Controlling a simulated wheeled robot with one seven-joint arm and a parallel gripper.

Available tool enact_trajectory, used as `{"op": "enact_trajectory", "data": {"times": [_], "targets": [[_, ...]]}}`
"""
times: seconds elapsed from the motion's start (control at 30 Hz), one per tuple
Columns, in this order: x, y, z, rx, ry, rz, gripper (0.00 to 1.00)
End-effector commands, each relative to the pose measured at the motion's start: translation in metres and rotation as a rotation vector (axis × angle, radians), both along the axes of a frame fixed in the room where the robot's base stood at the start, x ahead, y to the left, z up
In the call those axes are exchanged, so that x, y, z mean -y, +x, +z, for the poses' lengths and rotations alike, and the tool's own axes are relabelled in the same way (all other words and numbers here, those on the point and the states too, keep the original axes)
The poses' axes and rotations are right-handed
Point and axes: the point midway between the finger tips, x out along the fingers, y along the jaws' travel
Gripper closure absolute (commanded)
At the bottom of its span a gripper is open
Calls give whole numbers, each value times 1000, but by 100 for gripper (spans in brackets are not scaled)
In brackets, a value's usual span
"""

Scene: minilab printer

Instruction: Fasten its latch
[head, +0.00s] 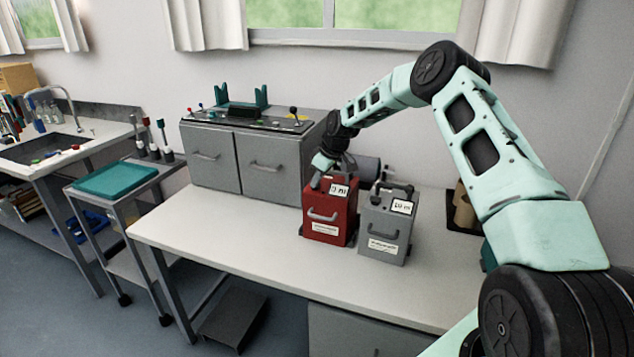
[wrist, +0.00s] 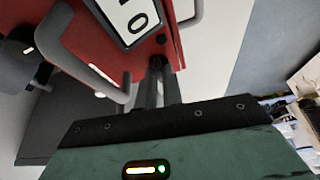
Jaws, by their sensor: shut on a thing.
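A red box (head: 347,212) with a grey front handle and a white label on its upper face stands on the white bench; its red face fills the upper left of the wrist view (wrist: 88,32). My gripper (head: 319,178) is at the top left of the red box. In the wrist view my gripper (wrist: 160,72) has its two dark fingers close together against the red face, near the label and between two grey handles. It is shut on a small part there, apparently the latch, which the fingers mostly hide. The latch's exact position cannot be told.
A grey box (head: 379,228) with a similar handle and label stands close on the right. A grey two-door cabinet (head: 235,165) stands on the left. A brown roll (head: 464,208) is at the back right. The bench front (head: 230,240) is clear.

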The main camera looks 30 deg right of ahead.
Motion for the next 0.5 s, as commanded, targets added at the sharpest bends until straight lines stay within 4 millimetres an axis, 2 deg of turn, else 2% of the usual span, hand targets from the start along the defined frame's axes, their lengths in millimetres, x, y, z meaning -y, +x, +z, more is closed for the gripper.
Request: {"op": "enact_trajectory", "data": {"times": [0.5], "targets": [[1, 1, 0, 0, -2, 115, 100]]}}
